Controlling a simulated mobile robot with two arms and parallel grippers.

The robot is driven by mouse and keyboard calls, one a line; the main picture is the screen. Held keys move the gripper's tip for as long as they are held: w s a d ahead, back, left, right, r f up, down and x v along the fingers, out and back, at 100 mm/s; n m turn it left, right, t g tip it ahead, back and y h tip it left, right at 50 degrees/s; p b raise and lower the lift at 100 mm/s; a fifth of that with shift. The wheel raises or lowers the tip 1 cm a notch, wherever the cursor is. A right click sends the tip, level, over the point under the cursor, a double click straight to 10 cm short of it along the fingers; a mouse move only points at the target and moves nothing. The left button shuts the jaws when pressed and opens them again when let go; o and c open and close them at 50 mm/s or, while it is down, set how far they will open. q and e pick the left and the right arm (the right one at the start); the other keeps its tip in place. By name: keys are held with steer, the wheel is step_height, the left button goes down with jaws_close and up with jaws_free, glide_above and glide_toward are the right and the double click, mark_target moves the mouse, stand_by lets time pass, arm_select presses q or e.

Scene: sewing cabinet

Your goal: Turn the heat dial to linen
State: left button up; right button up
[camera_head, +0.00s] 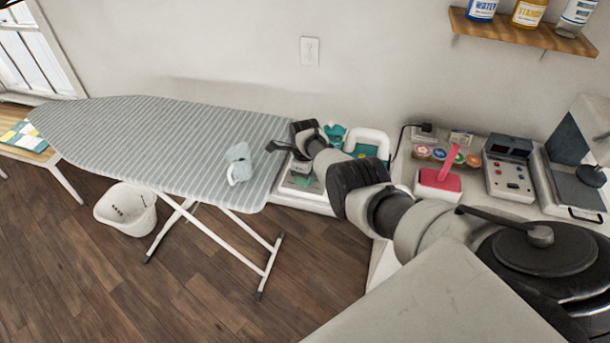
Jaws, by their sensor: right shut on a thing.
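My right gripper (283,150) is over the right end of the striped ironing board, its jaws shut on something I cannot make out. A small pale blue and white object (239,165), possibly an iron, is on the board just left of the gripper. A white unit with a green part (302,182) is below the gripper, partly hidden by my arm. I cannot make out the heat dial or its markings. My left gripper is not in view.
The ironing board (150,130) fills the left middle. A white basket (127,208) is on the floor. A teal item (335,132) and a white-rimmed tray (371,138) are behind my arm. A pink item (438,184) and a control box (510,172) are at right.

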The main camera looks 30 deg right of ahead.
steer(key=m, duration=0.6)
steer(key=shift+w+r+m, duration=0.1)
steer(key=shift+m, duration=0.2)
stand_by(0.4)
steer(key=o, duration=0.9)
step_height(320, 180, up, 5)
steer(key=shift+p, duration=1)
steer(key=shift+r, duration=2.85)
